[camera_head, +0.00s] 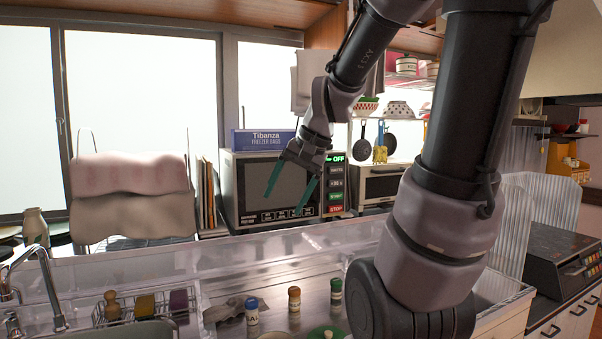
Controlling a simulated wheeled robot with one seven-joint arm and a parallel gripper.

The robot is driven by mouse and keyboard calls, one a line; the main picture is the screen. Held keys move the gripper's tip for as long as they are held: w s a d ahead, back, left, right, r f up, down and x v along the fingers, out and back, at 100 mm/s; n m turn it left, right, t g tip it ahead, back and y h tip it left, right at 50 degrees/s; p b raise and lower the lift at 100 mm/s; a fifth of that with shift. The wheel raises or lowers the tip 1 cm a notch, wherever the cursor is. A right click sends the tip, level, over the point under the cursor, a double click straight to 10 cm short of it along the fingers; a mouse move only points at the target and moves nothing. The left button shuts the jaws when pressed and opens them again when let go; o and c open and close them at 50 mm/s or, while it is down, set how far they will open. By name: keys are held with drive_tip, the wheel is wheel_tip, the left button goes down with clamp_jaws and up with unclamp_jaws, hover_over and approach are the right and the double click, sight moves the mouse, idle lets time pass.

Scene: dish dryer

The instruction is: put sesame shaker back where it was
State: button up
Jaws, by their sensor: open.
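My gripper (284,204) hangs open and empty in front of the microwave, its two green fingers spread and pointing down. Three small shakers stand upright on the metal counter below it: a blue-capped one (252,316), an orange-brown-capped one (294,302) and a green-capped one (336,295). The labels are too small to read clearly, so I cannot tell which is the sesame shaker. None of the shakers touches the gripper. The green-capped one stands close to my arm in the picture.
A clear low partition (250,246) runs along behind the counter. A grey crumpled cloth (223,310) lies left of the shakers. A wire rack (147,308) with a brush and sponges stands by the sink tap (45,280). The microwave (255,185) and toaster oven (381,184) stand behind.

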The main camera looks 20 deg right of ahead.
drive_tip(key=s+r+n+t+h, duration=0.1)
drive_tip(key=s+r+n+t, duration=0.1)
drive_tip(key=s+r, duration=0.4)
drive_tip(key=shift+s+d+n+t, duration=0.3)
drive_tip(key=shift+s+n+t, duration=0.1)
drive_tip(key=shift+s, duration=0.05)
